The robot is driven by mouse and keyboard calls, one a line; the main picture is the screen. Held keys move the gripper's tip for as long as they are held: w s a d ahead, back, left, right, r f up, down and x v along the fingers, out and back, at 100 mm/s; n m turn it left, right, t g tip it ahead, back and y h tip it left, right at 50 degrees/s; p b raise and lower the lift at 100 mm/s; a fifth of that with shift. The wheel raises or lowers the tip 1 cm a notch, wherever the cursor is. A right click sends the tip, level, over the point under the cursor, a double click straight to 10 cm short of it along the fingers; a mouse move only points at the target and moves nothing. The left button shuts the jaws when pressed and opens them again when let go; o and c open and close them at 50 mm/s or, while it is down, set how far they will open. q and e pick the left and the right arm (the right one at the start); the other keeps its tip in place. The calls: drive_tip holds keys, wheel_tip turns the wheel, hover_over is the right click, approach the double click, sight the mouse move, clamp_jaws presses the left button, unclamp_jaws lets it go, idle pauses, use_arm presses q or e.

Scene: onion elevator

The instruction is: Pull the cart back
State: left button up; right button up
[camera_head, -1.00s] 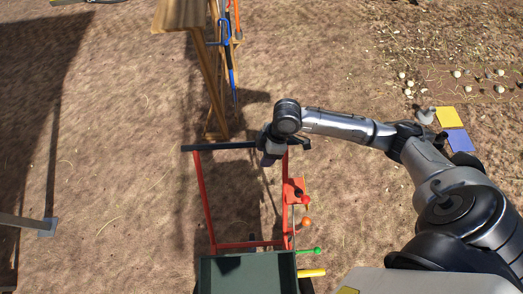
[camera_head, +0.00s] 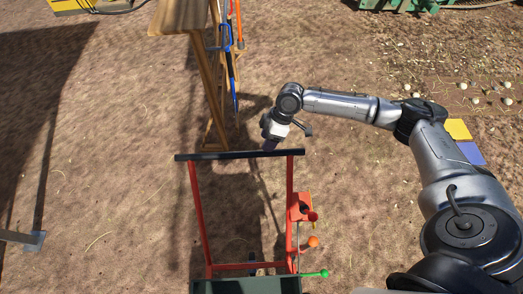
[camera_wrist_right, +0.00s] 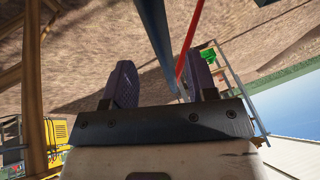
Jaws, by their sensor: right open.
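The cart has a red tubular frame (camera_head: 197,215) with a black handle bar (camera_head: 220,156) across its far end and a dark green bin (camera_head: 245,287) at the bottom edge of the head view. My right gripper (camera_head: 270,144) is at the right part of the handle bar, just on its far side, pointing down. In the right wrist view the two purple padded fingers (camera_wrist_right: 163,85) are apart. A dark bar (camera_wrist_right: 158,35) runs between them, closer to the right finger; contact cannot be told. A red tube (camera_wrist_right: 190,45) shows beside it. My left gripper is not in view.
A wooden stand (camera_head: 205,80) with hanging tools is beyond the handle. Red, orange and green knobs (camera_head: 313,242) stick out on the cart's right. Yellow and blue pads (camera_head: 458,129) lie at the right.

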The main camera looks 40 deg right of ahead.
drive_tip(key=shift+x, duration=2.85)
drive_tip(key=shift+d, duration=0.1)
clamp_jaws()
